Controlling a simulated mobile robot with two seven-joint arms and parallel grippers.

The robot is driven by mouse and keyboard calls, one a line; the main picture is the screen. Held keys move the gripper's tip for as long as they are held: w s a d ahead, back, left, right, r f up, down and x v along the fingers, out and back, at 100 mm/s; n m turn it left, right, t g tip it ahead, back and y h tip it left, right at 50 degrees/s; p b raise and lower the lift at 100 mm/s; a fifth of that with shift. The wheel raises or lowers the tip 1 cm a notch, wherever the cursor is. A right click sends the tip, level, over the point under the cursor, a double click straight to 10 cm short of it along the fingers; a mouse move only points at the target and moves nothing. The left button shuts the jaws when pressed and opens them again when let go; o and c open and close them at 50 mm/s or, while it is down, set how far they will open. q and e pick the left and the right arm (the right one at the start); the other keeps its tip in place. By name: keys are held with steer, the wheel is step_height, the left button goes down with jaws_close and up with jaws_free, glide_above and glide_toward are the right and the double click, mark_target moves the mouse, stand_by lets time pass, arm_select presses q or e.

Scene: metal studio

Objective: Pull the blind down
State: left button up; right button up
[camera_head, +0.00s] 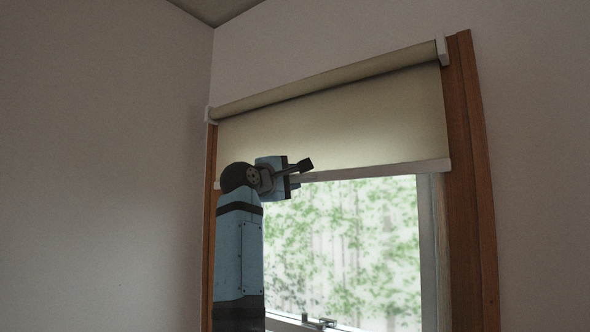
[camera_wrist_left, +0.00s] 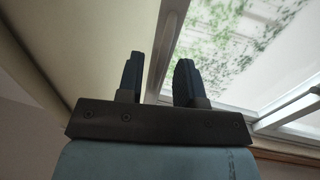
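The cream roller blind (camera_head: 350,125) hangs partly lowered over the upper part of the window. Its pale bottom bar (camera_head: 390,170) runs along its lower edge. My left gripper (camera_head: 300,176) is at the bottom bar, left of its middle, with one finger above the bar's line and one below. In the left wrist view the two dark fingers (camera_wrist_left: 160,80) stand apart. The bottom bar (camera_wrist_left: 169,45) runs between them, with the blind fabric (camera_wrist_left: 85,40) to the left. Whether either finger touches the bar cannot be told. My right gripper is in neither view.
The window glass (camera_head: 350,250) below the bar shows green foliage. A brown wooden frame (camera_head: 470,180) stands at the right side. A window latch (camera_head: 320,322) is at the bottom. A bare wall (camera_head: 100,170) meets the window wall at the left corner.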

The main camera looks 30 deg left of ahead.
arm_select(q)
steer(key=shift+x, duration=0.8)
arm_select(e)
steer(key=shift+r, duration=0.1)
arm_select(q)
steer(key=shift+w, duration=0.1)
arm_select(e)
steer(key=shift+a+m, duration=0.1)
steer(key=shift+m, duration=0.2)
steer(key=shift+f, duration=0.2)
arm_select(q)
steer(key=shift+c, duration=0.2)
jaws_close()
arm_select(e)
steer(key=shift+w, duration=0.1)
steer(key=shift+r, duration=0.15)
arm_select(q)
steer(key=shift+f, duration=0.1)
